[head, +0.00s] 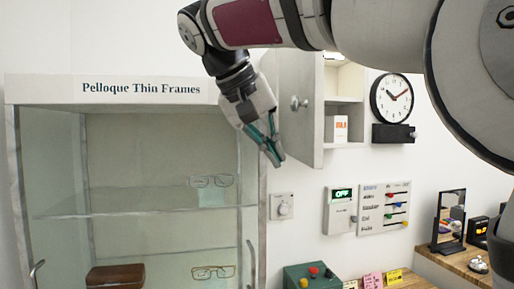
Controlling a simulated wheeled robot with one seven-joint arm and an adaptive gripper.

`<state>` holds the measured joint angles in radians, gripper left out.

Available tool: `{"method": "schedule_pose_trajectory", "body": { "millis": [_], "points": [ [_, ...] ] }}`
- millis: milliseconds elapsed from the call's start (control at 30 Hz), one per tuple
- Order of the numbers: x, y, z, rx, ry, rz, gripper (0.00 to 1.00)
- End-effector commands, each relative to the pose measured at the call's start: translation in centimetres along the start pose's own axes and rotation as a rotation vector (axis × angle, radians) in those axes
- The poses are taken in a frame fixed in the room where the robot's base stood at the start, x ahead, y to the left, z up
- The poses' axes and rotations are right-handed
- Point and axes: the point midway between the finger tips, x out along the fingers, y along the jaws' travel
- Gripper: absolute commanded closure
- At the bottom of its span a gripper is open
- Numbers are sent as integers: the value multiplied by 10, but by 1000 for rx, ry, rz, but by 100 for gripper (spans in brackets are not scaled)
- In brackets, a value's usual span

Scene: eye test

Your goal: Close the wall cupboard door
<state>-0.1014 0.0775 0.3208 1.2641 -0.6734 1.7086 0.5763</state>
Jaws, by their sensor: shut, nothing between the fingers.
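The wall cupboard (345,107) hangs on the white wall at upper centre right, with a shelf and a small white and orange box (337,129) inside. Its door (297,130) stands open, swung out toward the left, with a round knob (296,103) on the face I see. My gripper (276,160) points down just left of the door, in front of the glass cabinet's right edge. Its fingers are shut and empty. I cannot tell whether the gripper touches the door. My arm hides the cupboard's top.
A glass display cabinet (150,88) labelled "Pelloque Thin Frames" stands at left, holding glasses. A clock (391,98) hangs right of the cupboard. Below are a wall panel with coloured sliders (384,208), a green box with buttons (311,277) and a mirror (449,218) on a wooden counter.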

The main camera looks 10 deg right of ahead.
Motion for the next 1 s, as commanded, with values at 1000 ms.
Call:
{"method": "schedule_pose_trajectory", "body": {
  "millis": [1000],
  "points": [
    [23,46,-5,12,-3,5,100]
  ]
}}
